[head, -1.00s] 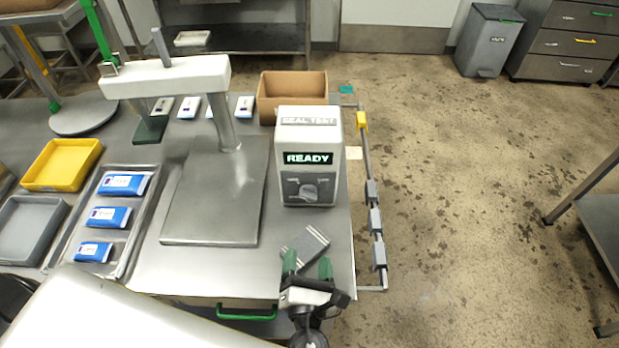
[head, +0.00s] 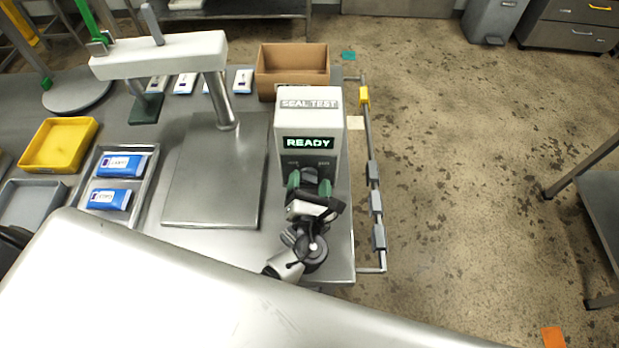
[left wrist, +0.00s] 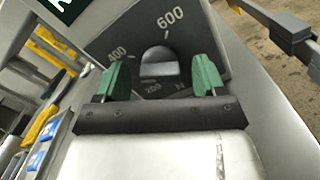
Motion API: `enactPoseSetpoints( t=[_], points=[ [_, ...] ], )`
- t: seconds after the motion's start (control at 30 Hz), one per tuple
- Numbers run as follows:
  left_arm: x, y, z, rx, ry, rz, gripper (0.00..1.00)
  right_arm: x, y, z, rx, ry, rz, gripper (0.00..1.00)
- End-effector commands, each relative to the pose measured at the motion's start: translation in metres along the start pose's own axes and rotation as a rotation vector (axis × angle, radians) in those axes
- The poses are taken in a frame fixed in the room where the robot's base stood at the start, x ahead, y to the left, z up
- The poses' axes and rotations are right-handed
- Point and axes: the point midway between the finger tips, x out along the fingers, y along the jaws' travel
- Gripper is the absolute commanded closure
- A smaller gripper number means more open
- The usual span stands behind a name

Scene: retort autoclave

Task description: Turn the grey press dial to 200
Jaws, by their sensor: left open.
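The white SEAL TEST box (head: 309,115) stands on the steel table and its screen reads READY. In the left wrist view its dark front panel (left wrist: 208,45) carries the grey dial (left wrist: 158,64), with 600 above it, 400 to its left and 200 below. I cannot tell for sure which number the dial points at. My left gripper (head: 309,184) is open in front of the box, its arm hiding most of the dial in the head view. In the left wrist view its green fingertips (left wrist: 162,76) are on either side of the dial, apart from it. My right gripper is not in view.
A steel press with a flat plate (head: 215,190) stands left of the box. A cardboard box (head: 292,88) is behind it. A rail with grey blocks (head: 376,204) runs along the table's right edge. A tray (head: 147,187) holds blue packs. A yellow bin (head: 62,145) sits farther left.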

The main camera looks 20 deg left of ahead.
Motion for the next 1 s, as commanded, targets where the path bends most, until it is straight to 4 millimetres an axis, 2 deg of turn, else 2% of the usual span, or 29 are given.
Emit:
enactPoseSetpoints(
  t=[0.1,0.37,0.67,1.0],
  points=[
    [0.005,0.0,0.0002,0.0,0.001,0.0,0.3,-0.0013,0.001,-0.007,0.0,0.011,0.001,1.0],
    [0.0055,-0.0001,-0.0003,0.0,0.001,0.0,0.31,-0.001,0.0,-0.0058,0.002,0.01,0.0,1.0],
    [0.0052,-0.0002,-0.0002,0.0,0.0,0.0,0.77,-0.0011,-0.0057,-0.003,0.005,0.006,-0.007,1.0],
    [0.005,-0.0005,-0.0013,-0.046,0.0,-0.001,0.79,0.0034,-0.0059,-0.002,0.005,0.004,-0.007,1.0]
  ],
)
